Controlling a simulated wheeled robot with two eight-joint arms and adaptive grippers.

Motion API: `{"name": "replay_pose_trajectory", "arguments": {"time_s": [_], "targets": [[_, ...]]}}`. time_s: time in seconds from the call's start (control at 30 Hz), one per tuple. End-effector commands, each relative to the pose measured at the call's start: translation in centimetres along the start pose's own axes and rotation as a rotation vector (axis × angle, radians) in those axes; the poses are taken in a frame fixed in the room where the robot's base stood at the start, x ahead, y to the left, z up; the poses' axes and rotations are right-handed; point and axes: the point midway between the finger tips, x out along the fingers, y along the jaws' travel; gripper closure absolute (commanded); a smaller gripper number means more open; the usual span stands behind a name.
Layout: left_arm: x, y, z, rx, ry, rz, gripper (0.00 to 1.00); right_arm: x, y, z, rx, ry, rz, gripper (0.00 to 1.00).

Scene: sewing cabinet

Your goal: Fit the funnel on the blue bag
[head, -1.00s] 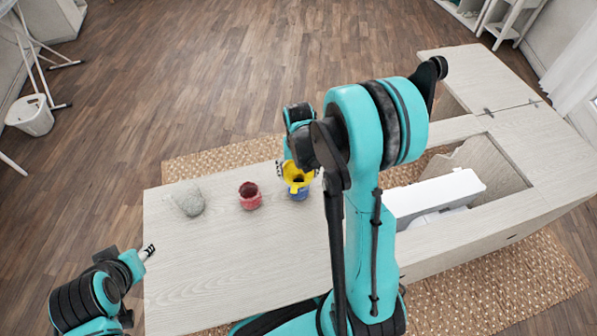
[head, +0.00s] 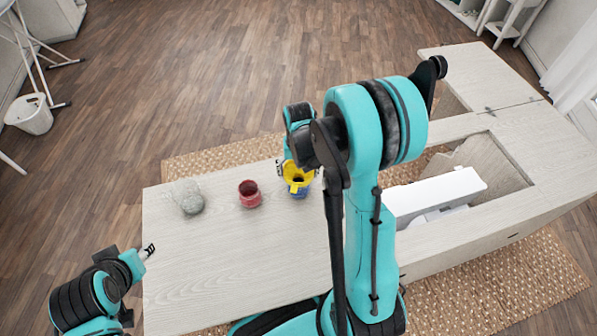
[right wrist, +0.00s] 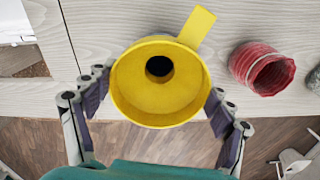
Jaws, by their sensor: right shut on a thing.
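The yellow funnel (head: 297,179) is at the far edge of the table, directly above the blue bag (head: 299,193). In the right wrist view the funnel (right wrist: 160,98) is seen from above, with its dark round hole and a flat tab pointing up and right. My right gripper (right wrist: 160,88) is shut on the funnel, with fingers on both sides of its rim. The blue bag is hidden under it there. I cannot tell whether the funnel touches or sits in the bag. My left gripper (head: 148,252) is by the table's left edge, away from the bags; its opening is unclear.
A red bag (head: 249,194) stands left of the blue one; it also shows in the right wrist view (right wrist: 264,70). A grey bag (head: 188,197) is farther left. A white sewing machine (head: 435,196) sits in the opening at right. The table's front left (head: 220,265) is clear.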

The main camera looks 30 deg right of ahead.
Motion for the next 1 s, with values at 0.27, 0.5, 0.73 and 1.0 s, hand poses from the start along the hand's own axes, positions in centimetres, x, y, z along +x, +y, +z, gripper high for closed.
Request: {"name": "replay_pose_trajectory", "arguments": {"time_s": [0.27, 0.5, 0.73, 1.0], "targets": [[0.22, 0.00, 0.16, 0.000, 0.000, 0.000, 0.60, 0.24, 0.00, 0.00, 0.000, 0.000, 0.000, 0.40], [0.42, 0.00, 0.30, 0.000, 0.000, 0.000, 0.60, 0.45, 0.00, 0.00, 0.000, 0.000, 0.000, 0.40], [0.60, 0.00, 0.43, 0.000, 0.000, 0.000, 0.60, 0.65, 0.00, 0.00, 0.000, 0.000, 0.000, 0.40], [0.55, 0.00, 0.39, 0.000, 0.000, 0.000, 0.60, 0.60, 0.00, 0.00, 0.000, 0.000, 0.000, 0.00]]}}
